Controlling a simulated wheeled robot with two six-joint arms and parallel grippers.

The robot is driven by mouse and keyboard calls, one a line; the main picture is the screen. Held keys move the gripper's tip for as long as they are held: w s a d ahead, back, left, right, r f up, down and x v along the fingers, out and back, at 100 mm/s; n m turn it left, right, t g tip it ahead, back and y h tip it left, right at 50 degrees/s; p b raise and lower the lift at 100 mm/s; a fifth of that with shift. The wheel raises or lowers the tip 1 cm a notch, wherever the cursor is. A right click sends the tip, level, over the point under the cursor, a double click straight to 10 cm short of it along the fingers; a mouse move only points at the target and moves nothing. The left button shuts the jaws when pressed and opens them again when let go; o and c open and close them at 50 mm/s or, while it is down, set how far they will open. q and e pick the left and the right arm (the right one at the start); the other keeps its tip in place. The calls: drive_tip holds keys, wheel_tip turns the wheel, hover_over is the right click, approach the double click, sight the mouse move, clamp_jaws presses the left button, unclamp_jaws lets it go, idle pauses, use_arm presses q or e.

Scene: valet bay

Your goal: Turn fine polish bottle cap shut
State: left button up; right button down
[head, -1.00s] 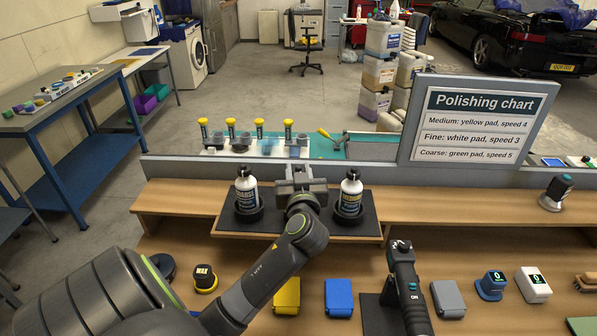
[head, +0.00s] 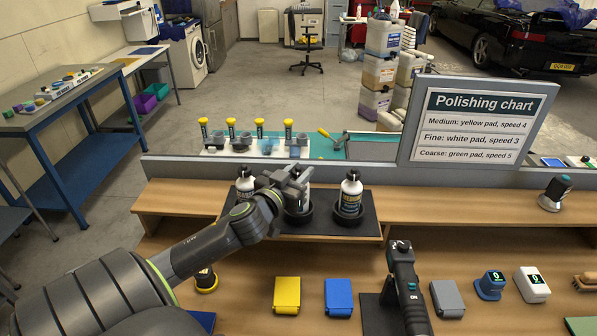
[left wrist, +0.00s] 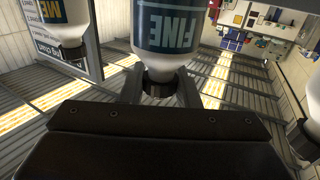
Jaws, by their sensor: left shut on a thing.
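The fine polish bottle (left wrist: 165,30), white with a blue label reading FINE, is in the middle of the left wrist view, which is turned over. In the head view it is the middle bottle (head: 305,196) of three, standing upright in a dark round holder and partly hidden by my left gripper. My left gripper (head: 296,176) is at its top. In the left wrist view the gripper's fingers (left wrist: 159,92) are shut on the dark bottle cap (left wrist: 160,78), one on each side. My right gripper is not in view.
Similar bottles stand close on the left (head: 245,185) and right (head: 350,192), in holders on a dark mat (head: 335,230). A polisher (head: 403,280), yellow and blue blocks and small devices lie on the lower bench. A polishing chart (head: 478,125) stands behind at right.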

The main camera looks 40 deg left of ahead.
sight(294, 176)
use_arm(q)
drive_tip(key=shift+m+h, duration=1.4)
drive_tip(key=shift+h, duration=0.8)
drive_tip(key=o, duration=1)
drive_tip(key=shift+c, duration=0.2)
drive_tip(key=shift+s+a+f, duration=0.1)
drive_tip(key=shift+s+f, duration=0.05)
drive_tip(key=shift+s, duration=0.65)
drive_tip(key=s, duration=0.3)
drive_tip(key=shift+s+b, duration=0.2)
drive_tip(key=shift+b, duration=0.15)
drive_tip(key=s+p, duration=0.1)
drive_tip(key=s, duration=1.1)
drive_tip(key=shift+s, duration=0.2)
drive_tip(key=shift+a, duration=0.15)
